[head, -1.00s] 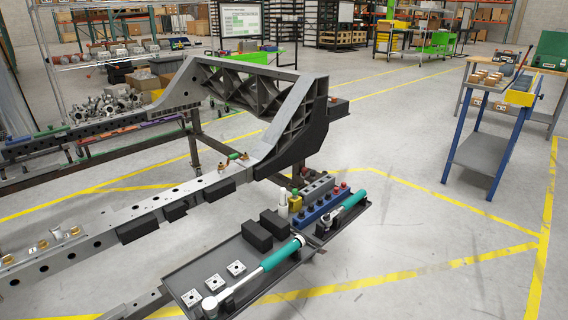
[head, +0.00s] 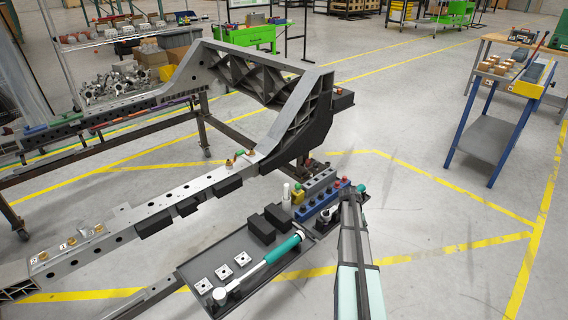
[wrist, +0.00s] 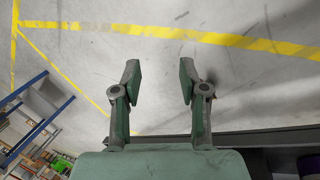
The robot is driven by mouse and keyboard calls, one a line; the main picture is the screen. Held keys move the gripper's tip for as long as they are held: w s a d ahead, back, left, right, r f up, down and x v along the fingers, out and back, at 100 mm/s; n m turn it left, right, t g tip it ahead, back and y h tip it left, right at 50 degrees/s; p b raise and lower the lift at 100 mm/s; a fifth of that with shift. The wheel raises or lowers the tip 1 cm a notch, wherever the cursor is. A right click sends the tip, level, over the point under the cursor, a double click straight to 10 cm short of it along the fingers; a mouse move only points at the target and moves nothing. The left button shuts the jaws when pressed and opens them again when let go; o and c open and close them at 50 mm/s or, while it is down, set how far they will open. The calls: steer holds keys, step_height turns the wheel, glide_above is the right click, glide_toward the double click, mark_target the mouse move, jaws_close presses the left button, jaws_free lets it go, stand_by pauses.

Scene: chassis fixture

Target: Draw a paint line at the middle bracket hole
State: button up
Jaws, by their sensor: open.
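The chassis rail (head: 150,206) runs from lower left to the raised grey frame (head: 285,115), with dark holes along it. Brass fittings sit on it near the left end (head: 71,242) and near the frame (head: 228,163). I cannot tell which hole is the middle bracket hole. A white upright cylinder (head: 286,192) stands by a yellow item (head: 298,194) beside the tray; I cannot tell whether either is a paint marker. My gripper (wrist: 160,80) is open and empty in the wrist view, with bare floor beyond its fingers.
The dark tray (head: 195,262) holds a teal-handled torque wrench (head: 262,262), square plates (head: 223,272) and black blocks (head: 262,228). A blue socket rack (head: 325,198) stands behind. A blue-legged cart (head: 490,137) is at right. The floor between is clear.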

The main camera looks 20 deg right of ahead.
steer(key=w+d+r+t+h+p, duration=0.1)
steer(key=w+d+r, duration=0.25)
steer(key=r, duration=0.35)
steer(key=w+d+r+t+h+p, duration=0.1)
steer(key=w+d+r, duration=0.1)
steer(key=w+r, duration=0.3)
step_height(320, 180, up, 12)
steer(key=f+m+g+y+p, duration=0.1)
steer(key=m+y+p, duration=0.2)
steer(key=m+y, duration=0.55)
glide_above(287, 184)
steer(key=m+h, duration=0.2)
steer(key=shift+s+a+r+m+h, duration=0.1)
steer(key=shift+r+m+h, duration=0.15)
steer(key=shift+h, duration=0.1)
step_height(287, 184, down, 6)
steer(key=b, duration=0.4)
steer(key=shift+f, duration=1.95)
jaws_close()
steer(key=shift+r, duration=0.1)
